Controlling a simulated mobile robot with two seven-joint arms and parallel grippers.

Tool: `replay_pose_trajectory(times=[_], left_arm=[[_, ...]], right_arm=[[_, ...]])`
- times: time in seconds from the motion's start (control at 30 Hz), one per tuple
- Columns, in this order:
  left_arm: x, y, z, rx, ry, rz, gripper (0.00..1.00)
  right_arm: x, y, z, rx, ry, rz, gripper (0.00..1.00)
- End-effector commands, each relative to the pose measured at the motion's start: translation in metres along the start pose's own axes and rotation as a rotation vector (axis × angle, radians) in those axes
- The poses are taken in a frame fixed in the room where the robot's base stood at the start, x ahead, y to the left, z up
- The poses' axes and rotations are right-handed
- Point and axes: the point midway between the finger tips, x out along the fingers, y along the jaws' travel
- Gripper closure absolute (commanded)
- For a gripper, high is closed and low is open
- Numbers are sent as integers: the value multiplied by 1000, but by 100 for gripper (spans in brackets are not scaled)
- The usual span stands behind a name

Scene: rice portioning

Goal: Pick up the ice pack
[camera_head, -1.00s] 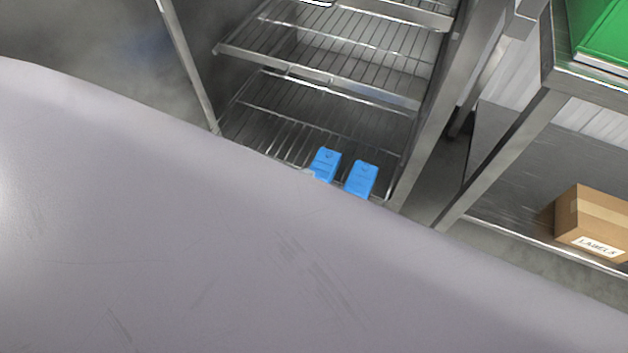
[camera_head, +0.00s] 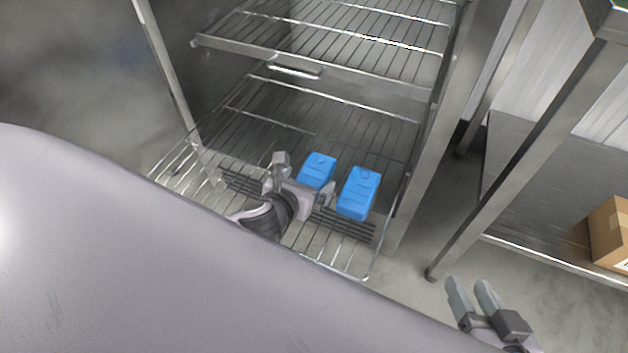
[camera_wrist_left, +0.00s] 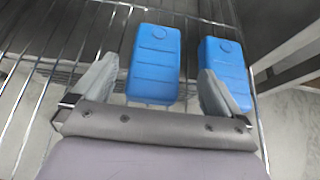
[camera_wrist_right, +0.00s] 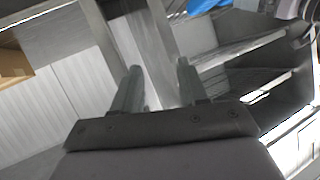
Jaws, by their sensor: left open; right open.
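Two blue ice packs lie side by side on the lowest wire shelf: the left ice pack (camera_head: 317,171) and the right ice pack (camera_head: 359,193). My left gripper (camera_head: 308,172) is open at the near end of the left ice pack. In the left wrist view the left ice pack (camera_wrist_left: 154,65) lies ahead between the open fingers, and the right ice pack (camera_wrist_left: 226,72) is partly behind the right-hand finger. I cannot tell whether the fingers touch either pack. My right gripper (camera_head: 470,283) is open and empty, low at the right, outside the cabinet.
The lowest wire shelf (camera_head: 345,268) juts out toward me, with another wire shelf (camera_head: 310,68) above it. A cabinet post (camera_head: 430,150) stands right of the packs. A steel table leg (camera_head: 520,150) and a cardboard box (camera_head: 608,235) are further right. My own body covers the lower left.

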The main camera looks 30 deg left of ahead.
Motion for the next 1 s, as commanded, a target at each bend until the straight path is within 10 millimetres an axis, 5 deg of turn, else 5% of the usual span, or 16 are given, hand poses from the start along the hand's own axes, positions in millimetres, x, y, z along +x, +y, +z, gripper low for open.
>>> replay_pose_trajectory(times=[0.33,0.67,0.87,1.0], left_arm=[[44,5,-7,-4,0,-1,0],[50,5,-4,-4,1,-2,0],[50,5,-4,-4,1,-2,62],[49,4,-3,-4,-2,-3,64]], right_arm=[[16,-16,5,92,35,-96,57],[17,-19,2,107,40,-112,57],[17,-19,2,107,40,-112,57],[17,-19,2,106,41,-112,57]])
